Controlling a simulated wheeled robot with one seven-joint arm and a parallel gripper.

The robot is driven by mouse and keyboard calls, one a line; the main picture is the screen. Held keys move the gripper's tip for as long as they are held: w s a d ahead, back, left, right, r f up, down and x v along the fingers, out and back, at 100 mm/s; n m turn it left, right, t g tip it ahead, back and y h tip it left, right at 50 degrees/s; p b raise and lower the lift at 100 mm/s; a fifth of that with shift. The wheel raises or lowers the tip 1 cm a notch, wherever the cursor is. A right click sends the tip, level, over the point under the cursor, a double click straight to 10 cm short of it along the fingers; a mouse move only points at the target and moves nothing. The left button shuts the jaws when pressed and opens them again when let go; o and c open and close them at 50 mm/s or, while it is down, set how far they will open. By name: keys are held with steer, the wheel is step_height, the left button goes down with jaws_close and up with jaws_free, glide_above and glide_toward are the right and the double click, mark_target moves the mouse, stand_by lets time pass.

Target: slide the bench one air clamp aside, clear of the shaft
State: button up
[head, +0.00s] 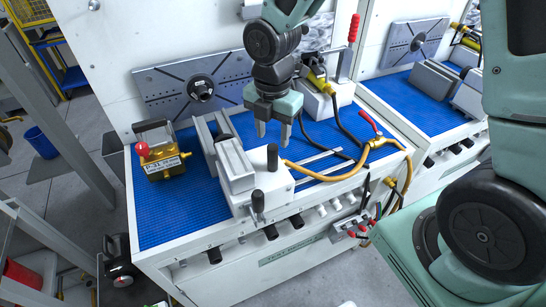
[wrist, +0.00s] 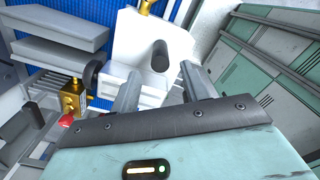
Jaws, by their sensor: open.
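The bench one air clamp (head: 258,185) is a white block with light grey jaws and black upright handles. It sits on rails on the near bench's blue mat, with a yellow hose at its right. The shaft (head: 201,88) is a dark hub on the slotted grey plate behind the clamp. My gripper (head: 273,137) is open and empty, pointing down above and just behind the clamp's right part. In the wrist view, one dark handle (wrist: 160,56) of the clamp shows between and beyond my gripper's fingertips (wrist: 160,72). No contact is visible.
A gold unit with a red knob (head: 160,155) stands on the mat's left. A red-handled lever (head: 354,28) rises behind, and a red-handled valve (head: 371,122) is at the right. The mat's front left is bare. A second bench (head: 425,95) adjoins on the right.

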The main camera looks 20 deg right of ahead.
mark_target(273, 159)
step_height(273, 159, down, 9)
steer(key=shift+p, duration=0.3)
jaws_close()
